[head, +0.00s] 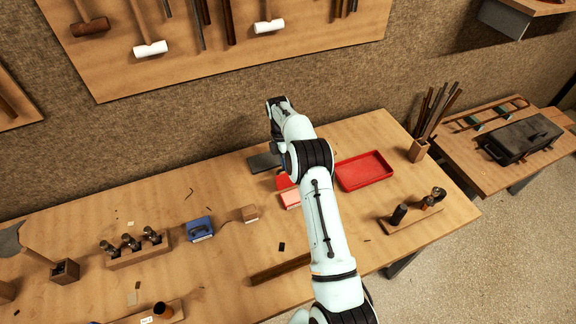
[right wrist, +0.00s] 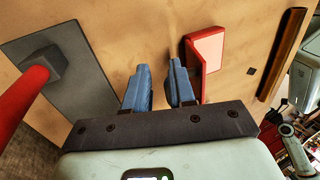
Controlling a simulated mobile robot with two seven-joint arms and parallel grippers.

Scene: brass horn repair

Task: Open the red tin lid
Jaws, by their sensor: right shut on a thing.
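The red tin (head: 291,198) stands on the workbench, partly behind my right arm, with a pale pink face showing. A red flap, apparently its lid (head: 283,182), rises at its left side. In the right wrist view the tin's pink face (right wrist: 207,46) and the red flap (right wrist: 192,68) lie just right of my fingers. My right gripper (right wrist: 160,72) has blue fingers close to the flap and is shut on what seems to be the lid; the contact itself is not clear. In the head view my arm hides the fingertips. My left gripper is not in view.
A red tray (head: 364,171) lies right of the tin, and a dark grey plate (head: 263,162) left of it. A wooden block (head: 249,213), a blue box (head: 199,229) and a long wooden strip (head: 280,269) are nearby.

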